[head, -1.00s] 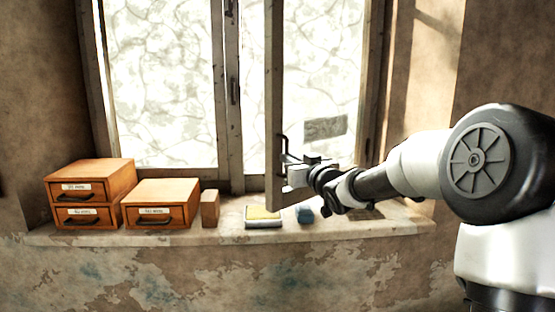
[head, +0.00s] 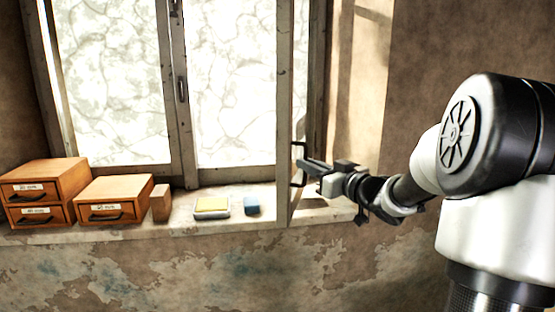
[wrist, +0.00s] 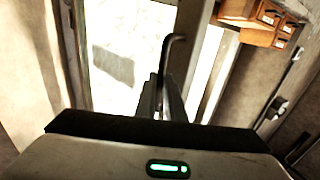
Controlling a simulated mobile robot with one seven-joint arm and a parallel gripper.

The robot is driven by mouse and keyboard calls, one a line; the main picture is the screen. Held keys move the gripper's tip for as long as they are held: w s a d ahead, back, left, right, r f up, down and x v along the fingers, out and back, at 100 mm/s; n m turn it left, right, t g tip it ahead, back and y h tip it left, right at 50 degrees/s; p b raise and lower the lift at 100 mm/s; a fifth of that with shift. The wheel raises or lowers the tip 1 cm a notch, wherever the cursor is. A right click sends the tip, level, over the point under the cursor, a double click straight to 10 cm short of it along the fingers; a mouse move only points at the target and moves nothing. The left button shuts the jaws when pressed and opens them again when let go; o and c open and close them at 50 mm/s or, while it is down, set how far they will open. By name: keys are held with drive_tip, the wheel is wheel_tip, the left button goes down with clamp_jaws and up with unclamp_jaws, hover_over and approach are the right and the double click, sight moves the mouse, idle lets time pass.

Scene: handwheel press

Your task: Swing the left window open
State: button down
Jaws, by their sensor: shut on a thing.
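The window sash at the right of the picture (head: 284,110) stands swung out into the room, seen almost edge-on in the head view. Its dark bar handle (head: 293,182) sits low on the sash. My gripper (head: 304,164) is shut on this handle from the right. In the wrist view the handle (wrist: 176,42) rises bent between the fingertips (wrist: 165,100), with the bright pane (wrist: 125,45) beside it. The sash at the left of the picture (head: 110,80) is closed, with its own dark handle (head: 182,90). The grip itself is partly hidden by the fingers.
On the sill (head: 230,222) stand a stacked drawer box (head: 62,178), a single drawer box (head: 120,190), a wooden block (head: 161,203), a yellow-topped sponge or pad (head: 212,206) and a blue block (head: 252,206). The blue block is close to the sash. The room side is clear.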

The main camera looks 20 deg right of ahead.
drive_tip(key=s+d+n+g+y, duration=0.1)
drive_tip(key=s+d+y, duration=0.1)
drive_tip(key=d, duration=0.6)
drive_tip(key=shift+s+d+n+p, duration=0.2)
drive_tip(key=shift+n+p, duration=0.1)
drive_tip(key=shift+p, duration=0.1)
drive_tip(key=shift+w+r, duration=0.1)
drive_tip(key=shift+r, duration=0.05)
drive_tip(key=c, duration=2)
unclamp_jaws()
drive_tip(key=shift+w, duration=0.2)
drive_tip(key=shift+o, duration=0.8)
drive_tip(key=shift+w+f, duration=0.35)
drive_tip(key=b+v, duration=0.2)
drive_tip(key=v, duration=1.6)
drive_tip(key=shift+w, duration=0.1)
